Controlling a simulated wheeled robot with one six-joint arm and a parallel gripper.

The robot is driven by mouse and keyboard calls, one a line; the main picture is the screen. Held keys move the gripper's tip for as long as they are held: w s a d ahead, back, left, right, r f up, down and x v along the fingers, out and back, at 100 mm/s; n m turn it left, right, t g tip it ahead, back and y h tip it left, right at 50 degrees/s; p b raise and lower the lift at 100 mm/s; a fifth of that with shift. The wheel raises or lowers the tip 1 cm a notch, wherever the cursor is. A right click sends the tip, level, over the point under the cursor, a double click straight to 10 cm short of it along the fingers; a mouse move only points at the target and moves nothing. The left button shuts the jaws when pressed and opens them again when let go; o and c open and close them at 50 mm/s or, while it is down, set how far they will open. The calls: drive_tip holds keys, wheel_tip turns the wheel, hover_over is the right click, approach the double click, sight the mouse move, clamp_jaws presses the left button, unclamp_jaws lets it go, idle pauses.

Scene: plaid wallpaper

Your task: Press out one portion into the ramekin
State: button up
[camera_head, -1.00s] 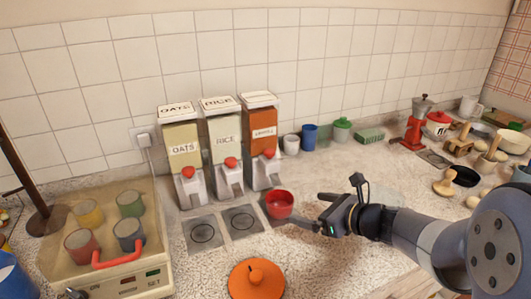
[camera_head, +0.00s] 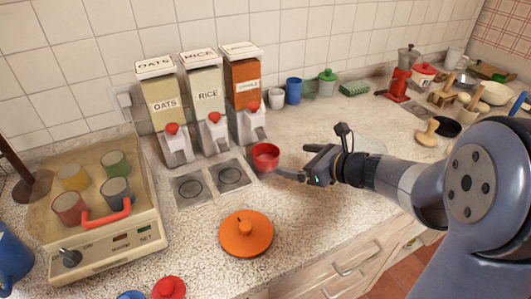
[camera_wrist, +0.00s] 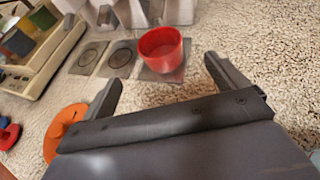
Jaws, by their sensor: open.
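The red ramekin (camera_head: 265,157) stands upright on the pad in front of the dispenser with the orange-brown filling (camera_head: 243,90); its label is too blurred to read. The oats dispenser (camera_head: 160,105) and the rice dispenser (camera_head: 204,100) stand to its left. Each has a red knob above a pale spout. My gripper (camera_head: 297,160) is open, just right of the ramekin. In the wrist view the ramekin (camera_wrist: 163,47) is ahead of the two spread fingers, apart from them. The ramekin's inside looks empty, but its bottom is not clear.
A scale-like tray with several mugs (camera_head: 140,230) is at the left. The counter between is clear.

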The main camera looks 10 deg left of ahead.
drive_tip(key=shift+c, duration=0.2)
idle(0.3)
clamp_jaws()
idle(0.8)
idle(0.7)
